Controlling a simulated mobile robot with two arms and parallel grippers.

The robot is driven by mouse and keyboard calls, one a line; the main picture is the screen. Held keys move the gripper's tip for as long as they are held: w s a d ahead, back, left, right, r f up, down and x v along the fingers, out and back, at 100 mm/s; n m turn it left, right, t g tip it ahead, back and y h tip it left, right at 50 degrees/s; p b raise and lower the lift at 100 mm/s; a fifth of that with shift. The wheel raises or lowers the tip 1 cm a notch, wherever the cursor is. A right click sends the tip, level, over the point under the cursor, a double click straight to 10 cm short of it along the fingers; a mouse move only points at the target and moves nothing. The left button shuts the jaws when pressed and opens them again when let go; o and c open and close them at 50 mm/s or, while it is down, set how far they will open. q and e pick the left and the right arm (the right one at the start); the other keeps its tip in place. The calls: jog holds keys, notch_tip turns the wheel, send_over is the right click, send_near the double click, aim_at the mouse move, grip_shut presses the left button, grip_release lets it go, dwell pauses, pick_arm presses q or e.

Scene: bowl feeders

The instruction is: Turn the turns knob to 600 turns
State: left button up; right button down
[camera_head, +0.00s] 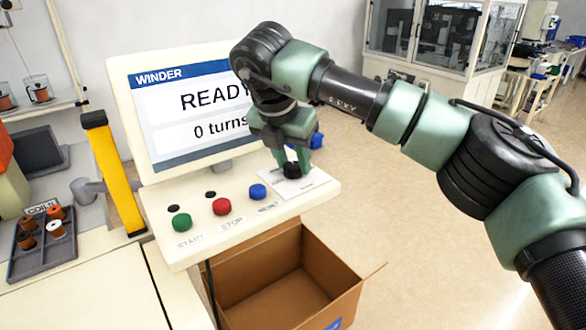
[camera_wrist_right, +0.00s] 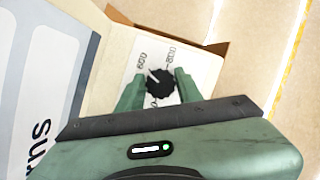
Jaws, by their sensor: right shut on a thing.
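The turns knob (camera_head: 292,171) is a small black knob on a white plate at the right end of the winder's control panel (camera_head: 240,235). My right gripper (camera_head: 291,165) comes down over it and is shut on it. In the right wrist view, the knob (camera_wrist_right: 159,86) sits between the two green fingers, and its pale pointer mark points to the upper left, near the label that appears to read 600. The winder screen (camera_head: 185,115) shows READY and 0 turns, partly covered by my arm. My left gripper is not in view.
Green (camera_head: 181,222), red (camera_head: 221,206) and blue (camera_head: 257,191) buttons stand on the panel left of the knob. An open cardboard box (camera_head: 345,310) is below the panel. A dark tray (camera_head: 40,262) with coils is at the left, beside a yellow post (camera_head: 114,172).

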jog(key=shift+r+m, duration=0.1)
jog(key=shift+m, duration=0.6)
jog(key=c, duration=0.9)
grip_release()
jog(key=shift+c, duration=0.2)
jog(key=shift+b, duration=0.3)
jog(key=v, duration=0.7)
jog(key=shift+a+r+b, duration=0.2)
jog(key=shift+r+b, duration=0.1)
jog(key=shift+b, duration=0.15)
